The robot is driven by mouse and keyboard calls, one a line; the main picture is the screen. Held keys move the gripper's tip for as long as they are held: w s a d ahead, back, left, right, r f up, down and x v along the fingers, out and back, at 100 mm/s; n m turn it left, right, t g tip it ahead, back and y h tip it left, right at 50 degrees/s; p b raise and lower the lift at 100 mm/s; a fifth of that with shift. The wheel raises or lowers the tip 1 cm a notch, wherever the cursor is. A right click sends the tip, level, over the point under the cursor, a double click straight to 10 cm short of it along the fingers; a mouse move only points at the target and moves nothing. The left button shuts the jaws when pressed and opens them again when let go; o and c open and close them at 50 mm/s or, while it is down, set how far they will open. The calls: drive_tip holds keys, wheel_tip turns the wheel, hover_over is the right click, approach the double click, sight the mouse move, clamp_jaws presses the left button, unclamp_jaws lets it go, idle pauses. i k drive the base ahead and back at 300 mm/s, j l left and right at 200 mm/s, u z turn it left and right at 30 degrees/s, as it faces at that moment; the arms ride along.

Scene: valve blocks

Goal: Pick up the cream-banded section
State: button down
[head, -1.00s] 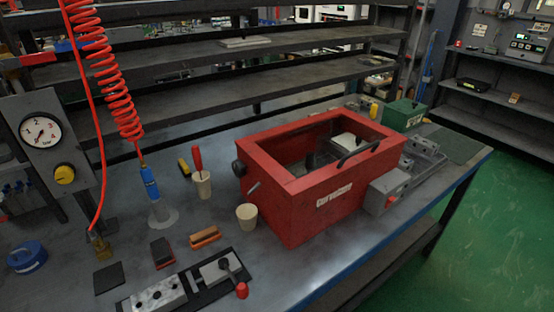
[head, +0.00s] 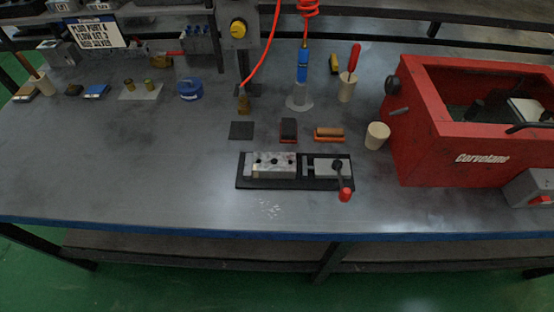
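No cream band shows clearly on any block in the head view, so I cannot tell which one is the cream-banded section. At the far left lie a small tan block (head: 25,92), a small dark block (head: 73,90) and a blue block with a pale top (head: 96,91). A silver block with dark holes (head: 273,165) sits in a black clamp fixture (head: 296,184) at the front middle, beside a toggle clamp with a red-tipped handle (head: 345,194). My gripper is not in view.
Behind the fixture are a dark pad (head: 241,130), two brushes or blocks (head: 289,130) (head: 328,134) and a cream cup (head: 377,136). A large red machine tub (head: 440,150) stands at right. A blue tape roll (head: 190,90) lies behind. The bench's left front is clear.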

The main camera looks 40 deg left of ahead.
sight(265, 164)
drive_tip(key=j+u, duration=0.1)
drive_tip(key=j, duration=0.5)
drive_tip(key=i+j+u, duration=0.15)
drive_tip(key=j, duration=0.45)
drive_tip(key=j+u, duration=0.1)
drive_tip(key=j, duration=0.5)
drive_tip(key=i+j+u, duration=0.1)
drive_tip(key=j, duration=0.5)
